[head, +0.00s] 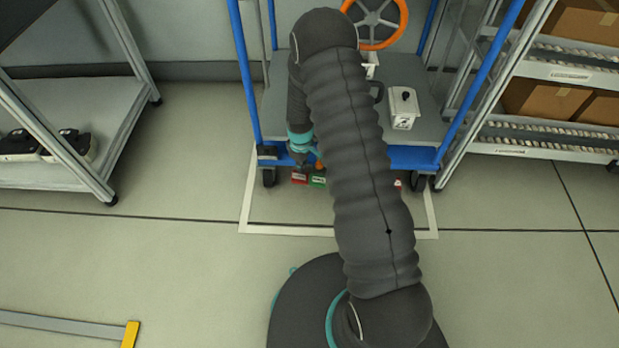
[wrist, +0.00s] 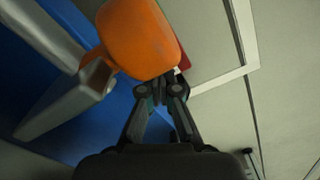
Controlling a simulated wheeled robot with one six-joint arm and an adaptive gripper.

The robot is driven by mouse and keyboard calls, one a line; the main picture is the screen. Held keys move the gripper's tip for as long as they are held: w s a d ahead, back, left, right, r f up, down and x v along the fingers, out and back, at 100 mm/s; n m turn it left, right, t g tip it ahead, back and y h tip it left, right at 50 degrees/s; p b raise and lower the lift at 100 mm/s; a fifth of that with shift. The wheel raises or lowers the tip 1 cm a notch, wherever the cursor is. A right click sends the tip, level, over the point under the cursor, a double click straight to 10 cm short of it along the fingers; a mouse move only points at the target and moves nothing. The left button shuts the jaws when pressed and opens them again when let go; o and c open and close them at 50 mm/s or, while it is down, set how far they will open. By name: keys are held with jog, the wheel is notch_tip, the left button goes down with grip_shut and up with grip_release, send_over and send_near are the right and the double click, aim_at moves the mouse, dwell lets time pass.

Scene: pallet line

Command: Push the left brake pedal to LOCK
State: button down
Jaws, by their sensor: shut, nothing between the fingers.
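The left brake pedal is an orange rounded pad (wrist: 140,38), large in the wrist view. In the head view only a small orange part (head: 319,165) shows beside my gripper. My gripper (wrist: 163,90) is shut and empty, its fingertips at the pad's lower edge. I cannot tell whether they touch it. In the head view my gripper (head: 305,168) points down at the trolley's front left corner. A red label (head: 299,177) and a green label (head: 317,181) show low there. The words on them are too small to read.
The blue-framed trolley (head: 415,158) stands in a white floor outline (head: 300,230). A white box (head: 403,108) and an orange handwheel (head: 376,42) are on it. My arm hides its middle. Racks flank it: boxes (head: 545,98) right, a grey shelf (head: 60,180) left.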

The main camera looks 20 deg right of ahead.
aim_at(302, 177)
jog(key=shift+f+b, duration=1.45)
jog(key=shift+f, duration=0.5)
dwell(1.1)
jog(key=shift+r, duration=0.1)
jog(key=shift+r+p, duration=1.8)
jog(key=shift+r, duration=1.65)
